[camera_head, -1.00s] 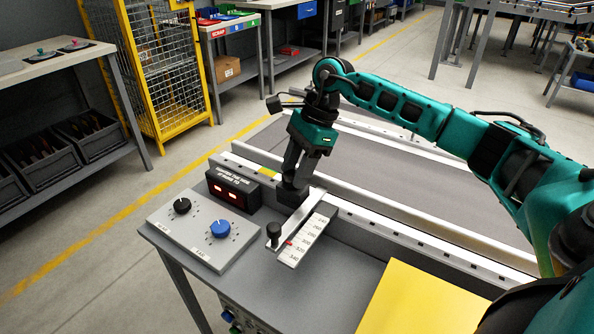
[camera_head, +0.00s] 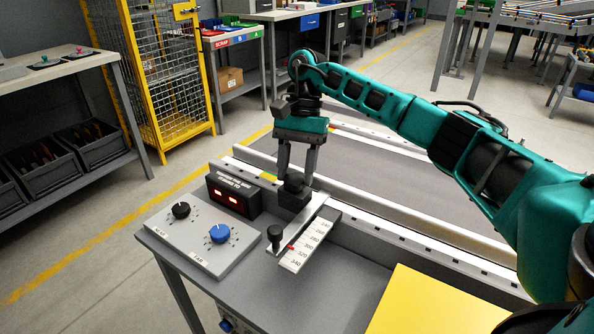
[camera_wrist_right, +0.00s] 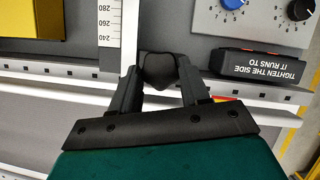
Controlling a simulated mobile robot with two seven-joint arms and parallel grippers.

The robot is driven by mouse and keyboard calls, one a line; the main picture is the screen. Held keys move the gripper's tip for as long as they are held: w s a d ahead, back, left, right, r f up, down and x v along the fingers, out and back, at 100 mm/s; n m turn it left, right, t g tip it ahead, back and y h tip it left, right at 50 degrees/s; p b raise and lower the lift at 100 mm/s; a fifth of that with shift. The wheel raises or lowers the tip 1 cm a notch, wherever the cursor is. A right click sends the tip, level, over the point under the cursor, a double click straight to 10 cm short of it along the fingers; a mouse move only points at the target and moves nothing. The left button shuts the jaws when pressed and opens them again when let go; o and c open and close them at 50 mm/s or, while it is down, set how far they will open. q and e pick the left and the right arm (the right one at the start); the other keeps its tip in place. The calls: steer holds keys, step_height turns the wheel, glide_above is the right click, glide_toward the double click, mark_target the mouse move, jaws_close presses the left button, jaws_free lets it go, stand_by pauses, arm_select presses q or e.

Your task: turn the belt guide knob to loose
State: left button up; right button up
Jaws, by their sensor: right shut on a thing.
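The black belt guide knob (camera_head: 294,184) sits on a dark block at the inner end of the pale guide bar, next to the conveyor rail. My right gripper (camera_head: 297,178) reaches down from above and is shut on this knob. In the right wrist view the knob (camera_wrist_right: 160,71) is between the two fingertips, with its rounded dark top visible. Any loose or tight marking on it is not visible. A short black handle (camera_head: 274,234) stands at the near end of the bar, beside a white number scale (camera_head: 304,247) with a red pointer. My left gripper is not in view.
A grey panel (camera_head: 206,262) with a black dial (camera_head: 181,210) and a blue dial (camera_head: 220,233) lies left of the bar. A black display box (camera_head: 234,192) stands behind it. A yellow plate (camera_head: 425,305) is at the front right. The conveyor belt (camera_head: 390,185) lies beyond the rail.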

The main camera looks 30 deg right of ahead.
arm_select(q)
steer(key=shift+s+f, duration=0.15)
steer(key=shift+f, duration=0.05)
arm_select(e)
steer(key=shift+n, duration=0.4)
steer(key=o, duration=1.1)
steer(key=shift+c, duration=0.2)
arm_select(q)
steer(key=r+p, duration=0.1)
steer(key=p, duration=0.1)
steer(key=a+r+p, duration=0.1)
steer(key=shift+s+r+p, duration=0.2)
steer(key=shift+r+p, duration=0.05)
steer(key=shift+p, duration=0.1)
arm_select(e)
steer(key=v, duration=1.3)
steer(key=shift+a, duration=0.2)
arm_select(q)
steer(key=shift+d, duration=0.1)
arm_select(e)
steer(key=shift+w, duration=0.1)
